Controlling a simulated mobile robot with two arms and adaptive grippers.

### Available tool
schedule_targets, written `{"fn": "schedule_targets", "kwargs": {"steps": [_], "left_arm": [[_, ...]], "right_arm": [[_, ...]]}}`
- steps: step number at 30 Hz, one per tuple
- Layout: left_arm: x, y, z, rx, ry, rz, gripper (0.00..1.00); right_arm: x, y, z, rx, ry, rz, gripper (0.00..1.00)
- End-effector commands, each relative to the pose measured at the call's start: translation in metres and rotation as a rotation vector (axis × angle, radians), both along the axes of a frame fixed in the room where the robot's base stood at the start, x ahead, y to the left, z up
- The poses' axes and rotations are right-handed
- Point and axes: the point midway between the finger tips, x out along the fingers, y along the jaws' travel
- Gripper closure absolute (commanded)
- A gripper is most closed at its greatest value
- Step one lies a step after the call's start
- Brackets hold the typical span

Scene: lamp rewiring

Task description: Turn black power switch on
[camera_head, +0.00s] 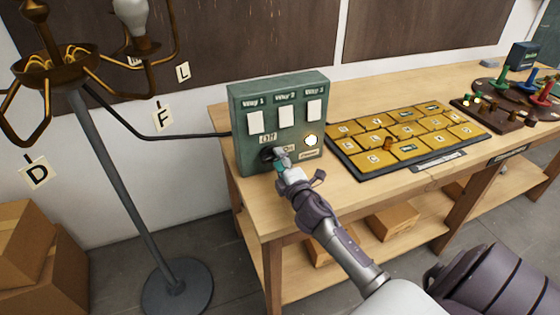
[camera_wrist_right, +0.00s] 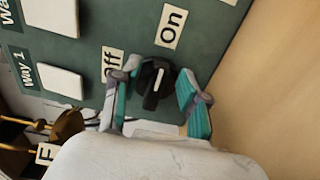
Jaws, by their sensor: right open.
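The black power switch (camera_wrist_right: 158,78) is a round knob with a white line, on the front of a green control box (camera_head: 242,105). In the right wrist view, the "On" label (camera_wrist_right: 171,26) is above it and the "Off" label (camera_wrist_right: 112,62) is to its left. The knob's white line runs roughly up toward "On". My right gripper (camera_wrist_right: 156,100) is open, one finger on each side of the knob; whether they touch it is unclear. In the head view, my right gripper (camera_head: 281,158) partly hides the knob. My left gripper is not in view.
A round indicator (camera_head: 311,140) glows on the box. The box stands on a wooden workbench (camera_head: 355,195), beside a tray of yellow lettered tiles (camera_head: 400,138). A floor lamp (camera_head: 120,175) stands left, its black cable (camera_head: 190,136) running to the box. Cardboard boxes (camera_head: 30,245) are lower left.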

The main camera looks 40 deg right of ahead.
Motion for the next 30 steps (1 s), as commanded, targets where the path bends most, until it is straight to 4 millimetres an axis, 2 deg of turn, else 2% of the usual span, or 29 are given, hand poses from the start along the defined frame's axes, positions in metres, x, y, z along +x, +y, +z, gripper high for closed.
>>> {"fn": "schedule_targets", "kwargs": {"steps": [5,8,18,21,25,30], "left_arm": [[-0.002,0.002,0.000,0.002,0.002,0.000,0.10],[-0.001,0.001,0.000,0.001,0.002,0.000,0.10],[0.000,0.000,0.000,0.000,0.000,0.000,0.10],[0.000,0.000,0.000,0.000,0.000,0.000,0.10],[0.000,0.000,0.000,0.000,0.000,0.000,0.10],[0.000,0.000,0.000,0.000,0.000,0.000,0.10]], "right_arm": [[-0.004,0.001,-0.001,-0.001,0.001,0.000,0.56],[-0.016,0.004,-0.001,-0.001,0.002,0.001,0.56],[-0.085,0.020,-0.001,0.000,0.002,-0.001,0.56],[-0.101,0.024,-0.001,0.003,0.002,-0.001,0.56],[-0.113,0.027,-0.001,0.001,0.001,-0.001,0.56],[-0.117,0.028,0.000,-0.001,-0.001,-0.001,0.56]]}}
